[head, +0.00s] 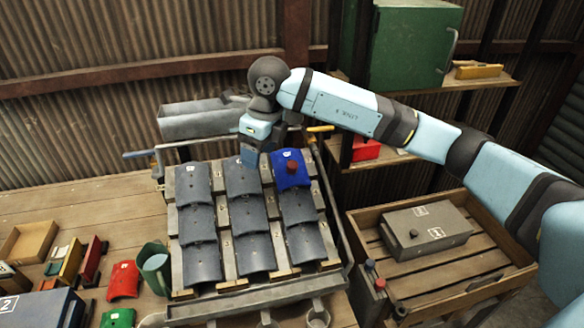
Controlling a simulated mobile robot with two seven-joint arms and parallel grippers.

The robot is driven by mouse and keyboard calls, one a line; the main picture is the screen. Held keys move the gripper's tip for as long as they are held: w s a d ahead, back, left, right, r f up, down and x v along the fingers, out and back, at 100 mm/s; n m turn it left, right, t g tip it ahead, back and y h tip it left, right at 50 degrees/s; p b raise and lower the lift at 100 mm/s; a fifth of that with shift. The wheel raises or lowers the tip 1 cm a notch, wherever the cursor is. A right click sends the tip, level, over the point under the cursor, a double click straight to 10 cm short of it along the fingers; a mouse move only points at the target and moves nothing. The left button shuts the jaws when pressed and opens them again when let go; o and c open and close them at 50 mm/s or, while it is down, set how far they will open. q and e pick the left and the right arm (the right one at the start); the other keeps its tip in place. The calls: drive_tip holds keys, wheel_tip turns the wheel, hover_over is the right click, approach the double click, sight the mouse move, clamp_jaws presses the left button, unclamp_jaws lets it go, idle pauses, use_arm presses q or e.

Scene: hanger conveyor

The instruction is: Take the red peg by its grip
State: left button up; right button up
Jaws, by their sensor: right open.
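A small dark red peg (293,166) stands up from a bright blue curved plate (283,181) at the top right of the grey rack (230,288). My right arm reaches in from the right, and my right gripper (249,160) points down above the top of the middle column of the rack. It is open and apart from the peg, to its left. Its fingertips are small and partly hidden by the gripper body. My left gripper is not in view.
Several dark curved plates (245,215) fill the rack. A grey trough (190,122) stands behind it. A wooden crate (400,299) with a grey box (427,228) is at the right; a red-topped knob (370,265) is at its left edge. Red (124,279) and green pieces lie at the left.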

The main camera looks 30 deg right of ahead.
drive_tip(key=w+d+r+m+h, duration=0.2)
drive_tip(key=d+r+h, duration=0.15)
drive_tip(key=d, duration=0.45)
drive_tip(key=p, duration=0.2)
hover_over(292, 164)
drive_tip(key=s, duration=0.1)
drive_tip(key=shift+h, duration=0.25)
drive_tip(key=f, duration=0.7)
drive_tip(key=shift+a+f, duration=0.25)
drive_tip(key=shift+f, duration=0.05)
drive_tip(key=x, duration=0.1)
drive_tip(key=p+x, duration=0.1)
drive_tip(key=x, duration=0.2)
drive_tip(key=shift+w+a+f, duration=0.25)
drive_tip(key=shift+f, duration=0.1)
drive_tip(key=shift+d+f, duration=0.1)
drive_tip(key=shift+f, duration=0.35)
drive_tip(key=c, duration=1)
